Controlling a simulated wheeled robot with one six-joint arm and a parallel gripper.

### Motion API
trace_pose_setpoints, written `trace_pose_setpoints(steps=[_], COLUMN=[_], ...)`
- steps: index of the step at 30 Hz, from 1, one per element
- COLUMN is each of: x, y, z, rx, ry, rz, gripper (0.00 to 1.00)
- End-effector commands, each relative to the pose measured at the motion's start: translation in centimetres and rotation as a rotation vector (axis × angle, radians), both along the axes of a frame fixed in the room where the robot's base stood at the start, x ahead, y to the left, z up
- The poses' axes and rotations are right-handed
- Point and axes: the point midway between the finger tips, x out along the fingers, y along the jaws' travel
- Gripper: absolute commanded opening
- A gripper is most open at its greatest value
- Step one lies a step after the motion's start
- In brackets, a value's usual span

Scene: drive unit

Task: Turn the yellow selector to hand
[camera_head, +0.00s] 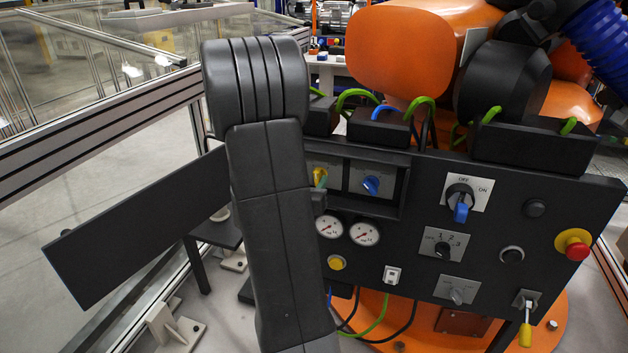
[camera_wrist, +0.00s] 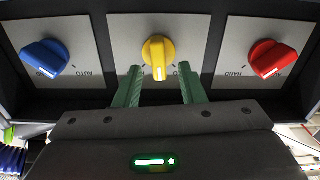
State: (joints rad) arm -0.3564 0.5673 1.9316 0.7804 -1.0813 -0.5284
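The yellow selector (camera_wrist: 158,52) sits in the middle of three square plates in the wrist view. Its white mark is at the knob's lower end, pointing nearly straight down in that picture. In the head view the yellow selector (camera_head: 320,176) shows just right of my arm, partly hidden. My gripper (camera_wrist: 159,69) is open. Its two green fingers stand left and right of the knob's lower end, with gaps on both sides. I cannot tell how deep the tips reach. The fingers partly hide the yellow selector's lettering. My arm hides most of the gripper in the head view.
A blue selector (camera_wrist: 45,58) and a red selector (camera_wrist: 267,60) flank it inside a recess with dark walls. Two gauges (camera_head: 346,230), a blue-handled ON/OFF switch (camera_head: 461,205) and a red emergency button (camera_head: 575,246) are on the same black panel (camera_head: 400,262).

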Motion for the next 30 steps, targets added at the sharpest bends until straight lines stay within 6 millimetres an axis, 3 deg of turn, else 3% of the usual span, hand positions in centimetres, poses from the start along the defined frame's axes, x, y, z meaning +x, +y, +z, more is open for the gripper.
trace_pose_setpoints(steps=[13,18,19,30], x=[1.10,1.09,1.09,1.06], y=[-0.39,-0.38,-0.38,-0.43], z=[0.02,0.01,0.02,-0.20], rx=[0.000,0.000,0.000,0.042], ry=[0.000,0.000,0.000,-0.015], rz=[0.000,-0.001,0.000,-0.001], gripper=[0.36,0.03,0.00,0.00])
